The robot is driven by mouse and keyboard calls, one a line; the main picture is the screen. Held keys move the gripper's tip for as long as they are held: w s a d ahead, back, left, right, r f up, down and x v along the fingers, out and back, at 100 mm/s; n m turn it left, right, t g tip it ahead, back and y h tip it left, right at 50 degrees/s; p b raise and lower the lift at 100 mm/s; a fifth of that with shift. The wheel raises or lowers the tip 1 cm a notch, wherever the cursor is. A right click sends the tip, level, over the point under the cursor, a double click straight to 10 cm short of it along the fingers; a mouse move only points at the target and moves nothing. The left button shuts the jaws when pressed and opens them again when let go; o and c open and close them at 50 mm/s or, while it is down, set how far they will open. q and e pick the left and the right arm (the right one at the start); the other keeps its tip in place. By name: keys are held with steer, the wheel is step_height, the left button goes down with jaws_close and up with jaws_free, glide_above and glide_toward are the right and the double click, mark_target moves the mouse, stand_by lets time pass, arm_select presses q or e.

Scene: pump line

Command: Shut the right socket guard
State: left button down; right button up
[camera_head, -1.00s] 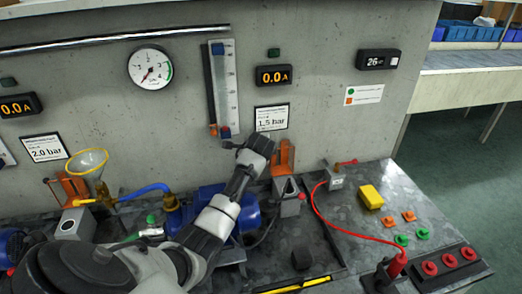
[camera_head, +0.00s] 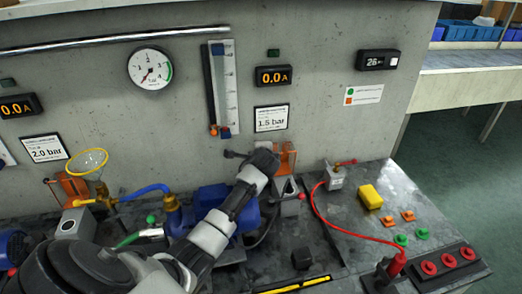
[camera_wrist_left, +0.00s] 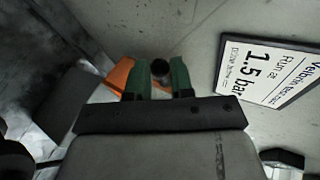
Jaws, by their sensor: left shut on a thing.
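The right socket guard (camera_head: 291,158) is an orange frame standing raised behind a grey socket block (camera_head: 290,188) with a dark opening. My left wrist covers part of it in the head view. In the wrist view, the orange guard (camera_wrist_left: 122,74) shows left of my left gripper (camera_wrist_left: 160,78). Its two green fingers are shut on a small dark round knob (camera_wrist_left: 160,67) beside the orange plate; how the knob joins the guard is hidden. My right gripper is not in view.
A blue pump (camera_head: 212,200) lies under my left arm. A red cable (camera_head: 335,226) curves over the bench at right. A yellow box (camera_head: 370,197) and several buttons stand beyond.

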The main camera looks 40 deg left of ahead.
arm_select(q)
steer(key=s+d+t+y+b, duration=0.2)
steer(key=b, duration=0.1)
steer(key=shift+d+f, duration=0.15)
steer(key=shift+d, duration=0.1)
steer(key=c, duration=1.3)
jaws_free()
steer(key=shift+o, duration=0.2)
steer(key=b+v, duration=0.1)
steer(key=v, duration=0.9)
steer(key=shift+s+d, duration=0.2)
steer(key=shift+s, duration=0.15)
